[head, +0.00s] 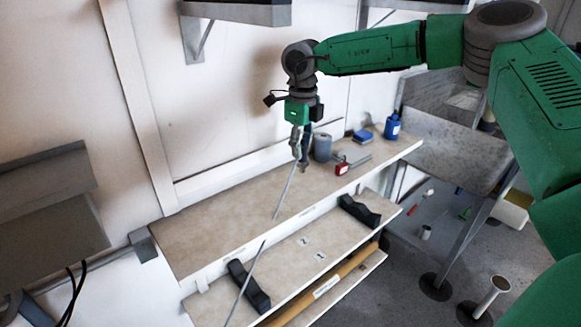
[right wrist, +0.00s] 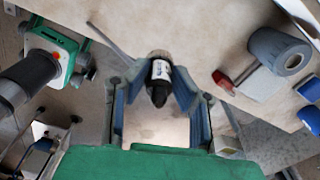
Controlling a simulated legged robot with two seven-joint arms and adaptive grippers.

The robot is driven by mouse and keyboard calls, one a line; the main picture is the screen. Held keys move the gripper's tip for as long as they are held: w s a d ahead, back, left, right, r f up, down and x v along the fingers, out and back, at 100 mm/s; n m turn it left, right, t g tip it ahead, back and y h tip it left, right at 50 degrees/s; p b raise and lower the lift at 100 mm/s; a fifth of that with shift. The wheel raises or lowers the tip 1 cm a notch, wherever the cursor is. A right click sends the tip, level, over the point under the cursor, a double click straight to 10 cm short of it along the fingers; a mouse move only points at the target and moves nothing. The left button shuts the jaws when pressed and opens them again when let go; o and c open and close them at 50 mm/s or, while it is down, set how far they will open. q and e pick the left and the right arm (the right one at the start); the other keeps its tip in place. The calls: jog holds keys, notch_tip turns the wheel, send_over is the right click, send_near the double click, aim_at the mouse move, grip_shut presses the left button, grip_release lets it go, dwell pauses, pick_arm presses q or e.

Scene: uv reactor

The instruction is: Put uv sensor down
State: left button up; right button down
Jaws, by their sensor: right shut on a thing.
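My right gripper (head: 300,157) hangs from above over the pale upper shelf (head: 210,227), fingers pointing down. In the right wrist view, the fingers of my right gripper (right wrist: 157,92) are shut on the uv sensor (right wrist: 160,78), a small body with a grey end, white label and black tip. A thin grey rod (head: 284,193) runs down and left from the gripper in the head view. It seems to belong to the sensor, but the join is hidden. The sensor body is hard to make out in the head view. My left gripper is not in view.
A grey roll (head: 322,147), a red-ended tool (head: 342,168), a blue box (head: 362,136) and a blue bottle (head: 392,127) stand right of the gripper. The lower shelf has two black holders (head: 250,287) and another thin rod (head: 243,285). The upper shelf's left part is clear.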

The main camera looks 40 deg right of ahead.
jog(key=w+f, duration=0.1)
jog(key=f, duration=0.1)
jog(key=w+f+b, duration=0.1)
jog(key=f, duration=0.1)
jog(key=w+f, duration=0.1)
jog(key=f, duration=0.2)
jog(key=shift+w+a, duration=0.2)
jog(key=shift+w, duration=0.15)
jog(key=shift+f, duration=0.1)
jog(key=shift+d, duration=0.1)
jog(key=c, duration=1.4)
grip_release()
jog(key=shift+o, duration=0.2)
